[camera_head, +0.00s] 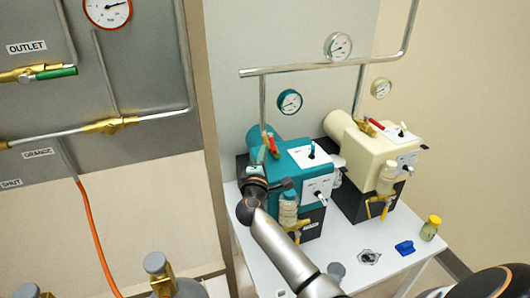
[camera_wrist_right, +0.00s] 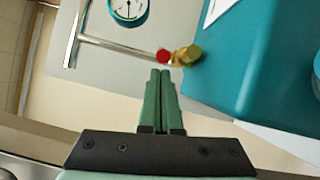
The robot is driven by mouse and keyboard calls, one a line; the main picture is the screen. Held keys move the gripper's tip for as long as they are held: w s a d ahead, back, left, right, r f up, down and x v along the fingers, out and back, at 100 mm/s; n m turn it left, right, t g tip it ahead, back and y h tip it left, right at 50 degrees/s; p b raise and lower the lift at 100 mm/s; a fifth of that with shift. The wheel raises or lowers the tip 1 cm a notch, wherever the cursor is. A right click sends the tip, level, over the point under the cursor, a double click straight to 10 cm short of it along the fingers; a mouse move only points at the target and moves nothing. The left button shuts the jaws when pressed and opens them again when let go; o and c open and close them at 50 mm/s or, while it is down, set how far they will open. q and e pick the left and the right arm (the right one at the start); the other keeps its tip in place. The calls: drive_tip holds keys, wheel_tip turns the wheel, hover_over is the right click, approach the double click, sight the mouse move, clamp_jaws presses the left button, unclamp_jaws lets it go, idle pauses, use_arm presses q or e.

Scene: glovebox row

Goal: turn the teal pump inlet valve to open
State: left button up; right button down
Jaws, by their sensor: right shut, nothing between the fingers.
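The teal pump (camera_head: 310,160) stands on the white table, left of a cream pump. Its inlet valve (camera_head: 272,145) has a red lever and a brass body, and sits at the pump's back left, below the pipe. In the wrist view the red lever end (camera_wrist_right: 164,56) and brass body (camera_wrist_right: 188,56) show just beyond my fingertips. My right gripper (camera_wrist_right: 160,74) is shut and empty, its green fingers together, close to the lever; I cannot tell whether they touch. In the head view it is at the teal pump's left side, partly hidden by my wrist. My left gripper is not in view.
The cream pump (camera_head: 375,150) has its own red-levered valve (camera_head: 375,123). A teal-rimmed gauge (camera_head: 289,101) is on the wall above. A blue item (camera_head: 404,247) and yellow-capped bottle (camera_head: 431,228) are on the table (camera_head: 349,236). A grey gas panel (camera_head: 110,130) is left.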

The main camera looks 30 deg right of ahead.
drive_tip(key=shift+s+d, duration=0.1)
drive_tip(key=shift+d, duration=0.05)
idle(0.4)
drive_tip(key=shift+s+d+r+n+t+y+p, duration=0.15)
drive_tip(key=shift+s+d+n+t+y+p, duration=0.2)
drive_tip(key=shift+n+t+y+p, duration=0.35)
drive_tip(key=shift+s+d+y, duration=0.15)
drive_tip(key=shift+d+y, duration=0.1)
drive_tip(key=shift+y, duration=0.05)
drive_tip(key=shift+s+d, duration=0.3)
drive_tip(key=shift+d, duration=0.1)
